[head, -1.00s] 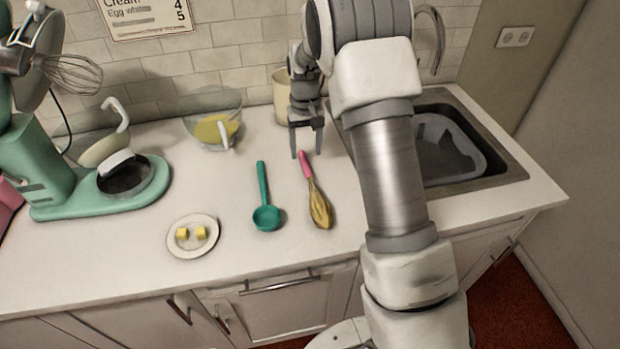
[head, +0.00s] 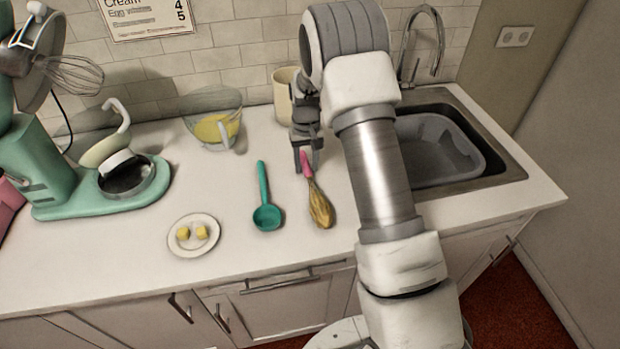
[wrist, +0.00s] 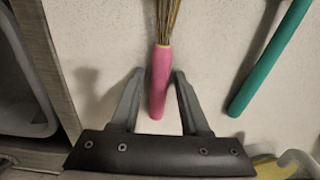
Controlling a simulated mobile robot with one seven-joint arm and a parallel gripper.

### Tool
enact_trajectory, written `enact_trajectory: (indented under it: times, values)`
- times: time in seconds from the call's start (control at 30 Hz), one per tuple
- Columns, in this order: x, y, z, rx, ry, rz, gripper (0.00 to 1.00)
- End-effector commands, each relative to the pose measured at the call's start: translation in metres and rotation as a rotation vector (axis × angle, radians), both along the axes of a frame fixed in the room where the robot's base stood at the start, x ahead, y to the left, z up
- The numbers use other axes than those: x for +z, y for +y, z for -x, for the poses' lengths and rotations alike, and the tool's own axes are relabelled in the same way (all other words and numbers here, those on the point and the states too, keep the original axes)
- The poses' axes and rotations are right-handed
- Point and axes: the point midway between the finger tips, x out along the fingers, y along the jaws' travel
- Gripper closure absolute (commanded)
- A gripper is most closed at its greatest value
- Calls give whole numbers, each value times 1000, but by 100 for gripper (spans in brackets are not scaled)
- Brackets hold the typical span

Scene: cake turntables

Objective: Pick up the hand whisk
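The hand whisk (head: 319,205) lies on the white counter, its pink handle pointing back toward the wall and its golden wires toward the front edge. My gripper (head: 305,165) is over the end of the handle, pointing down. In the wrist view, the open fingers of my gripper (wrist: 158,88) stand on either side of the whisk's pink handle (wrist: 160,80), with a gap on each side. I cannot tell exactly how high the fingertips are above the counter.
A teal ladle (head: 267,215) lies just left of the whisk. A plate (head: 180,247) with two yellow pieces, a glass bowl (head: 205,105) and a green stand mixer (head: 75,200) are further left. A cream pot (head: 283,92) stands behind my gripper; the sink (head: 485,175) is right.

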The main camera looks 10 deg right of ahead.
Motion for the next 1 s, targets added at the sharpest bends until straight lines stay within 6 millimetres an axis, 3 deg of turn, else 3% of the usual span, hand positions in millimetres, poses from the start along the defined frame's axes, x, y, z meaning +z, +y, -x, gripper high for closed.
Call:
enact_trajectory:
  times: [0.03, 0.23, 0.77, 1.0]
  values:
    - [0, 0, 0, 0, 0, 0, 65]
    - [0, 0, 0, 0, 0, 0, 100]
    - [2, 0, 0, 0, -1, 0, 100]
    - [25, 0, -1, 0, -3, 0, 100]
